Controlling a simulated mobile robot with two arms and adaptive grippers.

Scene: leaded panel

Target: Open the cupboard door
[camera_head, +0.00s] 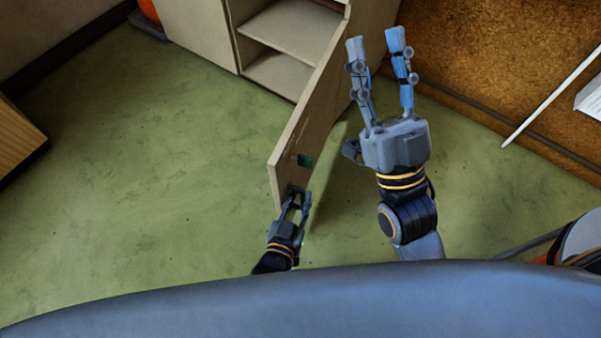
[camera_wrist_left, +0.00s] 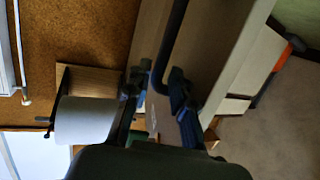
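The beige cupboard (camera_head: 205,35) stands at the top of the head view. Its door (camera_head: 290,145) is swung well open and sticks out toward me, showing bare shelves. In the left wrist view a dark bar handle (camera_wrist_left: 174,40) runs along the pale door panel (camera_wrist_left: 215,45). My left gripper (camera_head: 298,194) is at the door's near end; in the wrist view its fingers (camera_wrist_left: 156,92) are apart, with the handle's bent end between them. I cannot tell whether they touch it. My right gripper (camera_head: 374,40) is open and empty, right of the door.
Green floor (camera_head: 140,150) is clear left of the door. A wooden piece (camera_head: 15,140) stands at the left edge. A brown cork-like wall (camera_head: 490,60) is at the right. The left wrist view shows a white roll (camera_wrist_left: 85,120) on a wooden board.

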